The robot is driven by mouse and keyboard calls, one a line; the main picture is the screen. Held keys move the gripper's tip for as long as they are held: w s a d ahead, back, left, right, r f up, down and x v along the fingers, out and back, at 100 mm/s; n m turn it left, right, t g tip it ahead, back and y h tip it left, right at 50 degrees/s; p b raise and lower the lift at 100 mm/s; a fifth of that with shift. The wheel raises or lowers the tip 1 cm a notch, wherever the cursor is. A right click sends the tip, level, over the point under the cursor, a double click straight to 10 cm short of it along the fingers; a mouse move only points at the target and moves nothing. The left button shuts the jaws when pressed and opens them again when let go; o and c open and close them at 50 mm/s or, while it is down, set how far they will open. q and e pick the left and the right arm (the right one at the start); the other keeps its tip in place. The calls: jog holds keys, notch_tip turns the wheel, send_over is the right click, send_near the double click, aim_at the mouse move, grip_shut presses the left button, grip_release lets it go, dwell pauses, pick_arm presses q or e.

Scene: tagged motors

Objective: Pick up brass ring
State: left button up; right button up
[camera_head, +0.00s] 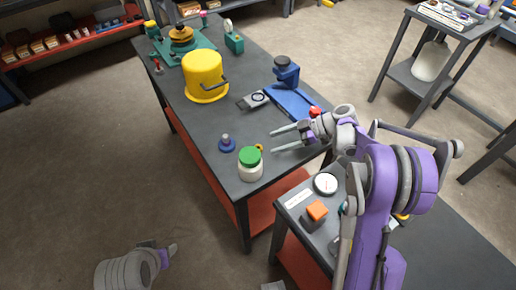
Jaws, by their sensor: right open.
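A small brass-coloured ring (260,147) lies on the dark workbench, partly hidden behind the white jar with a green lid (250,163). My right gripper (273,141) comes in from the right above the bench. It is open and empty, its two fingers pointing left, with the ring just left of the fingertips. I cannot tell the exact height of the fingers above the bench. My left gripper (171,249) is low at the bottom left, over the floor and away from the bench. Its fingers are too small to read.
A blue knobbed part (227,143) stands left of the jar. A yellow cylindrical housing (205,77), a blue stand (291,98) and a grey gauge (253,99) are farther back. A second bench with an orange block (316,210) and a round dial (325,183) is near my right arm.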

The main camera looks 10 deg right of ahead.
aim_at(264, 151)
jog(key=x, duration=0.5)
jog(key=shift+a, duration=0.3)
jog(key=shift+s, duration=0.1)
grip_shut()
